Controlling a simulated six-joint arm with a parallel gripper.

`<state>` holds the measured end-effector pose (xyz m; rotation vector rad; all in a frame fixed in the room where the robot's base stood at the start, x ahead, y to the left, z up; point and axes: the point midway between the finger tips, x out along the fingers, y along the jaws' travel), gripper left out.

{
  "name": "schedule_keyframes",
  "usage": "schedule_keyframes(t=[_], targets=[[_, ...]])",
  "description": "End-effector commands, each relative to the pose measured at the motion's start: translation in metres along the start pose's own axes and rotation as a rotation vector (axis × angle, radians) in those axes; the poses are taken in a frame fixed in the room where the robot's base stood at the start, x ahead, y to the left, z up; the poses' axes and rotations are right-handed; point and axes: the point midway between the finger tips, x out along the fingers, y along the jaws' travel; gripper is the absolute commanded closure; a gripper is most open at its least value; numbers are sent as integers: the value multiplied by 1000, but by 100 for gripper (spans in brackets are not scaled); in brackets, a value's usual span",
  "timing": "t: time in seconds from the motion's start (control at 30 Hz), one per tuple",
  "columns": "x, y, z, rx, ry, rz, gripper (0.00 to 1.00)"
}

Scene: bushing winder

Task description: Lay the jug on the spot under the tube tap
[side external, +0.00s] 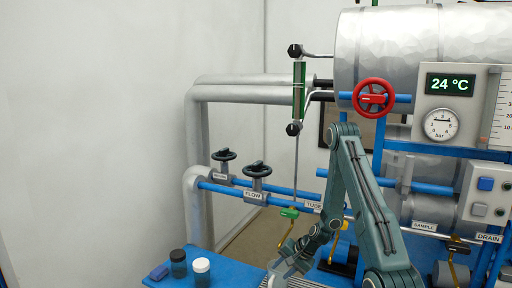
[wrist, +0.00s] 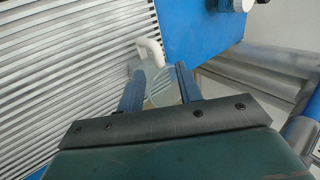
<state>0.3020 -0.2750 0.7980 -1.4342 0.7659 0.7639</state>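The jug (wrist: 161,88) is a clear, pale vessel with a white handle (wrist: 151,50), seen in the wrist view over a slatted metal grate. My gripper (wrist: 160,72) has its two blue fingers apart, one on each side of the jug; contact is not clear. In the side view my gripper (side external: 290,262) is low at the bottom edge, and the jug is hard to make out there.
Blue pipes with black handwheels (side external: 257,169) run behind. Other brass taps hang to the right.

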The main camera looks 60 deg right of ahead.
Motion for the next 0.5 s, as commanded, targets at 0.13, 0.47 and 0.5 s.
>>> schedule_keyframes(t=[0.13, 0.47, 0.5], targets=[[-5, 0, 0, 0, 0, 0, 65], [-6, 0, 0, 0, 0, 0, 65], [-6, 0, 0, 0, 0, 0, 65]])
